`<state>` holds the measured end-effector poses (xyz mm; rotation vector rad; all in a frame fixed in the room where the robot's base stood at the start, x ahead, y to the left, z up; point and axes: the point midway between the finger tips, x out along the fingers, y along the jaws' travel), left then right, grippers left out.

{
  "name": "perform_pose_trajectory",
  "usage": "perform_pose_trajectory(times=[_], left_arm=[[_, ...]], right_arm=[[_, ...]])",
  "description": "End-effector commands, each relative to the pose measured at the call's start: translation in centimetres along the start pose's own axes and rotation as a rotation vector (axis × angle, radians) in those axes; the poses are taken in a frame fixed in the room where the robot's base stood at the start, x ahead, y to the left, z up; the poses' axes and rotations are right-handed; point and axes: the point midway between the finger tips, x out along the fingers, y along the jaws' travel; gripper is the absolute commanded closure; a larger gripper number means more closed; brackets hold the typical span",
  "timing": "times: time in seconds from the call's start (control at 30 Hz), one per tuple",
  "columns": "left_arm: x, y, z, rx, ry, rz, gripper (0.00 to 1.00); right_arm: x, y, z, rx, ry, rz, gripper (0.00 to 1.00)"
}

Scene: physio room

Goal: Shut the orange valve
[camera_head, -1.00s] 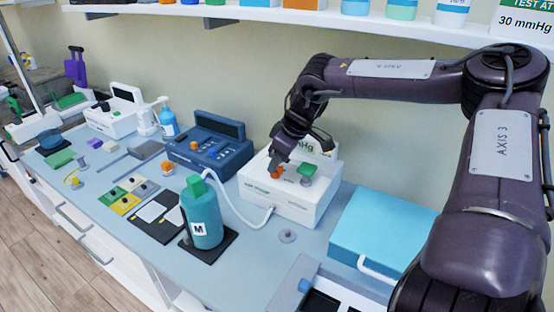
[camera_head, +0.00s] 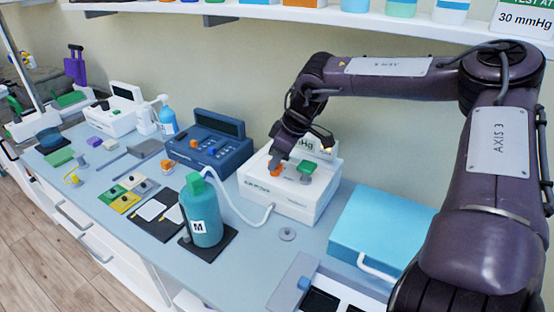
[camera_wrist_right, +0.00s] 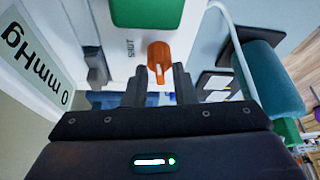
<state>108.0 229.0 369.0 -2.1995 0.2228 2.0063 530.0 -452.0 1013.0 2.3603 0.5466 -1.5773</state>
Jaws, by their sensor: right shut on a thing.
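The orange valve (camera_head: 276,171) sits on top of a white box (camera_head: 287,204) against the wall, beside a green knob (camera_head: 306,168). My right gripper (camera_head: 279,164) reaches down over the valve from behind. In the right wrist view the orange valve (camera_wrist_right: 158,54) lies between the tips of my right gripper (camera_wrist_right: 159,76), which is shut on it. A white mark shows on the valve, and the word SHUT stands to its left. The green knob (camera_wrist_right: 147,12) is just above it there. My left gripper is not in view.
A teal bottle marked M (camera_head: 204,215) stands in front of the white box, with a pale hose between them. A blue device (camera_head: 210,145) is to the left and a light blue case (camera_head: 380,235) to the right. A shelf runs above.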

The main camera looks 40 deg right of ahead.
Motion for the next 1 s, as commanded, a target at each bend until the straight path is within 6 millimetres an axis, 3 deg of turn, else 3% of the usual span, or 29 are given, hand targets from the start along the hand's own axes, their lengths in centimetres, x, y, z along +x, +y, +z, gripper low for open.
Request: perform_pose_trajectory(times=[0.4,1.0], left_arm=[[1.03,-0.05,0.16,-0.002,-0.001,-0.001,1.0],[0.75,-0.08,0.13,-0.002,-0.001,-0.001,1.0]], right_arm=[[0.12,0.32,0.0,-0.32,-0.003,-0.13,0.99],[0.06,0.57,-0.29,-0.849,-0.005,-0.35,0.99]])
